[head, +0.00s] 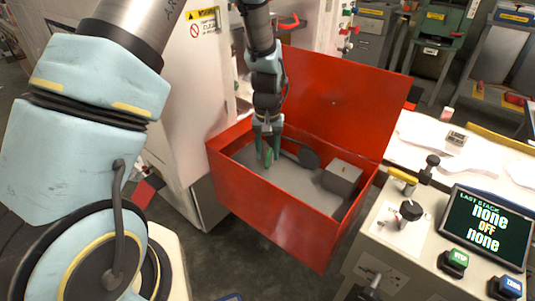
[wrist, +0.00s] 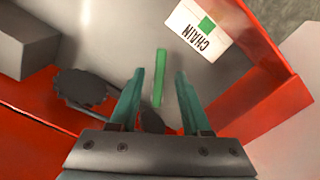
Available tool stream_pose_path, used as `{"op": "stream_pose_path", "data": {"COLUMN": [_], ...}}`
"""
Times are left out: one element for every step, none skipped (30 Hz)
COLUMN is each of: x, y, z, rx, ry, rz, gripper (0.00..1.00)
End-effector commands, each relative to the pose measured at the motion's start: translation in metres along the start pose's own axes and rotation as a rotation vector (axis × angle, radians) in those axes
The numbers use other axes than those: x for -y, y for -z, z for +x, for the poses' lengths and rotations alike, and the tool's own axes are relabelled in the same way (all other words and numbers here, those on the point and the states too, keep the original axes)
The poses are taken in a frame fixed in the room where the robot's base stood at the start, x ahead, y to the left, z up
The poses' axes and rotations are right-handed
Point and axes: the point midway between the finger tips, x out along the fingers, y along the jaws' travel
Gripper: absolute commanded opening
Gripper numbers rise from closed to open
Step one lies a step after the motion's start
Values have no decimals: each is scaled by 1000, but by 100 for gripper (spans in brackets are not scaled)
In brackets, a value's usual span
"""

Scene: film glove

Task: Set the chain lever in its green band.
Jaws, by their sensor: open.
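The open red box (head: 265,212) has a grey inside floor, and my gripper (head: 268,157) reaches down into its left part. A white CHAIN label (wrist: 197,35) with a green square lies ahead of the fingers in the wrist view. A narrow green strip (wrist: 160,78), which looks like the green band, lies ahead of and between the fingertips. A dark rounded piece (wrist: 152,122) shows between the open fingers of my gripper (wrist: 158,85); it may be the lever's end. Most of the lever is hidden, and I cannot tell contact.
A dark disc (head: 308,157) on a rod and a grey block (head: 342,177) are inside the box, right of my gripper. The raised red lid (head: 335,100) stands behind. A control panel with a screen (head: 487,230) is at the right. Box walls surround my gripper.

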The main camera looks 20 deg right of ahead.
Motion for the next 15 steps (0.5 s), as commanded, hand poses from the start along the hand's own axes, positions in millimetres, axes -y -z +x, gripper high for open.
{"op": "stream_pose_path", "data": {"x": [0,0,0,0,0,0,0,0,0,0,0,0,0,0,0], "y": [-1,0,0,0,0,0,0,0,0,0,0,0,0,0,0], "z": [5,8,10,12,13,14,14,15,15,15,15,15,15,15,15], "rx": [2,1,0,0,1,1,0,0,0,0,0,0,0,0,0], "ry": [0,0,0,0,0,0,0,0,0,0,0,0,0,0,0], "rz": [0,0,0,0,0,0,0,0,0,0,0,0,0,0,0], "gripper": [48,48,48,48,48,48,48,48,48,48,48,48,48,48,43]}}
